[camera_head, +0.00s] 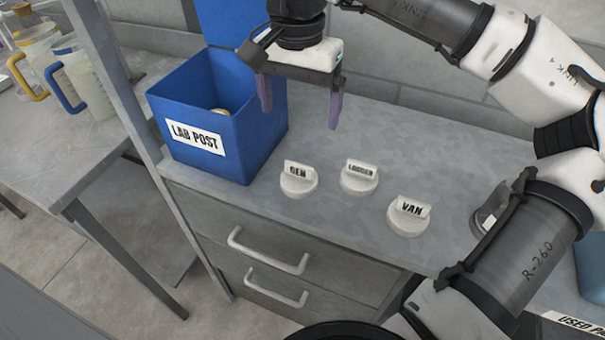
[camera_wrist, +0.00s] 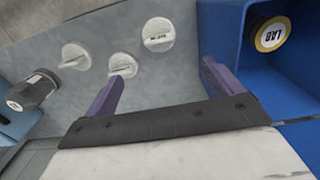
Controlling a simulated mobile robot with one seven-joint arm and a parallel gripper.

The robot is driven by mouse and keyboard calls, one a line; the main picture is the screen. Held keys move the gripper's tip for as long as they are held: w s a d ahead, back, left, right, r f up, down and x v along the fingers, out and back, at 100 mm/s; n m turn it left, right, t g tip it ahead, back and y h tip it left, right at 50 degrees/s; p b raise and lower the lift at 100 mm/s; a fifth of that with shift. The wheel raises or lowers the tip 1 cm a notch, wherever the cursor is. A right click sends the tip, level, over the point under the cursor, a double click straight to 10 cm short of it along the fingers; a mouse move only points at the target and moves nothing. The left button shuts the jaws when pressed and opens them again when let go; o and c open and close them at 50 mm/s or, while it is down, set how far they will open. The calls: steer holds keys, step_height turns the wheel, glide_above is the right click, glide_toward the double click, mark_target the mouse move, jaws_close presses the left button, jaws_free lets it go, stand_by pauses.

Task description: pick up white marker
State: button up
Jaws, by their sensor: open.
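Three white round markers with raised label tabs stand on the grey counter. The left marker (camera_head: 299,181) appears to read GEM, the middle one (camera_head: 359,179) has a label too small to read surely, and the right one (camera_head: 408,217) reads VAN. They also show in the wrist view: one nearer (camera_wrist: 158,35), one in the middle (camera_wrist: 122,66) and one farther left (camera_wrist: 75,56). My gripper (camera_head: 300,112) is open and empty, its purple fingers pointing down above the counter, behind the markers and beside the blue box. Nothing is between the fingers in the wrist view (camera_wrist: 161,76).
An open blue box (camera_head: 178,159) labelled LAB POST stands left of the markers. A round item (camera_wrist: 272,34) marked LAB lies inside it. A dark cylindrical item (camera_wrist: 36,87) and a blue container (camera_head: 592,262) are at the right end, partly hidden by my arm.

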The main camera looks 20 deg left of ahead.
mark_target(299, 164)
steer(key=f, duration=0.9)
steer(key=shift+s+f, duration=0.2)
steer(key=shift+f, duration=0.1)
steer(key=shift+s+f+p, duration=0.15)
steer(key=shift+f+p, duration=0.35)
steer(key=shift+f, duration=0.85)
steer(key=shift+s+f+p, duration=0.1)
steer(key=shift+f+p, duration=0.4)
steer(key=shift+f, duration=0.8)
steer(key=c, duration=1.1)
